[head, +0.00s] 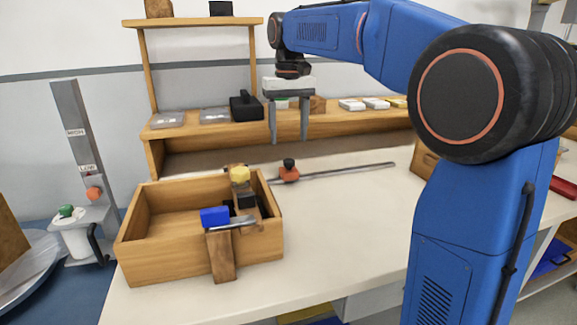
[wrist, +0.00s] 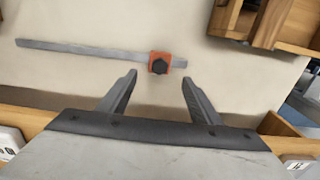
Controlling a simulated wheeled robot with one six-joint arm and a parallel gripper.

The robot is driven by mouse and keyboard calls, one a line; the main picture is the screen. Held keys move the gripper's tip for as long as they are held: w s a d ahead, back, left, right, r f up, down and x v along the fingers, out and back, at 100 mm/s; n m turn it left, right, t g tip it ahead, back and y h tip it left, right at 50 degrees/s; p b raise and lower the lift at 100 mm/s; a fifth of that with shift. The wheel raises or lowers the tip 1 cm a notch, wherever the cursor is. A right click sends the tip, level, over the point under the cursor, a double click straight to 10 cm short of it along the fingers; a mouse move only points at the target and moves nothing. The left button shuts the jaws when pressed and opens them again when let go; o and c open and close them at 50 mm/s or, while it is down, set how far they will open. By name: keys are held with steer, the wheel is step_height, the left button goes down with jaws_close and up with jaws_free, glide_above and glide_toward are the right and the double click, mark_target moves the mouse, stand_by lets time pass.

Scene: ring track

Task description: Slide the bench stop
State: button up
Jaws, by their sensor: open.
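The bench stop is an orange block with a black knob (head: 289,171) on a flat grey rail (head: 345,172) that lies on the white bench. In the wrist view the stop (wrist: 160,63) sits near the right end of the rail (wrist: 90,49). My gripper (head: 288,140) hangs above the bench, pointing down, with its two fingers apart and nothing between them. In the wrist view the gripper (wrist: 158,80) shows its fingertips apart, with the stop beyond them and not touched.
A wooden box (head: 190,270) holding a blue block (head: 214,216) and a yellow piece (head: 240,175) stands left of the stop. A wooden shelf (head: 230,137) with small cases runs along the back.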

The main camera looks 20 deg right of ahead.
mark_target(289, 160)
step_height(289, 160, down, 10)
steer(key=shift+f, duration=0.2)
stand_by(0.3)
jaws_close()
steer(key=d, duration=3.2)
steer(key=shift+d, duration=0.4)
steer(key=shift+d, duration=0.1)
jaws_free()
steer(key=shift+d, duration=0.1)
steer(key=shift+r, duration=0.15)
